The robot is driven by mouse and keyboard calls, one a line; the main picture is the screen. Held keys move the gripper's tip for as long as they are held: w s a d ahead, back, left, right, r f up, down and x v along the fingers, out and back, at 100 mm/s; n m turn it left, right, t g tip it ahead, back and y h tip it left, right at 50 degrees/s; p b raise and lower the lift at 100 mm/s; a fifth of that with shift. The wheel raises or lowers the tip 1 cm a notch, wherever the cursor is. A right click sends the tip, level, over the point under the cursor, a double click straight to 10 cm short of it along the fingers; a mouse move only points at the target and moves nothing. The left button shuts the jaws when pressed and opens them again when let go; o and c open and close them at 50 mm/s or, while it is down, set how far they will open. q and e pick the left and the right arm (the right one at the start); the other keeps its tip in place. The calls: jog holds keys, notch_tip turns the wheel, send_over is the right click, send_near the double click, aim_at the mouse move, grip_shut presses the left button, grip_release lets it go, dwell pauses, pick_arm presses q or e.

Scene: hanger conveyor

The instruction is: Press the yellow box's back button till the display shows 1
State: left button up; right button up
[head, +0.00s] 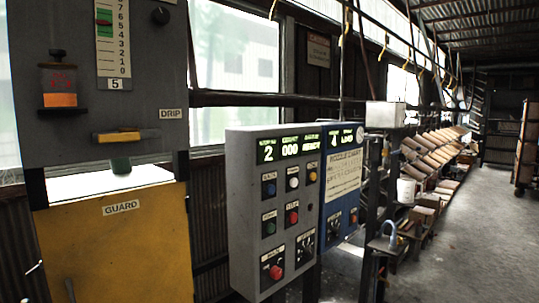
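A grey control box (240,190) stands in the middle. Its green-lit display (289,148) shows a 2, then 000 and a word too small to read surely. Below are a blue button (269,186), a white button (293,182), a yellow button (312,176), a green button (269,227) and a red button (292,217). Their labels are too small to tell which is back. A black knob (306,245) and a larger red button (276,271) sit lower. The only large yellow thing is the panel marked GUARD (115,250); no display shows on it. Neither gripper is in view.
A blue box (342,190) with a display (341,138) showing 4 adjoins the grey box on the right. A grey cabinet (85,135) marked DRIP stands above the guard at left. Racks (428,155) line the wall beyond. The concrete floor (465,250) at right is clear.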

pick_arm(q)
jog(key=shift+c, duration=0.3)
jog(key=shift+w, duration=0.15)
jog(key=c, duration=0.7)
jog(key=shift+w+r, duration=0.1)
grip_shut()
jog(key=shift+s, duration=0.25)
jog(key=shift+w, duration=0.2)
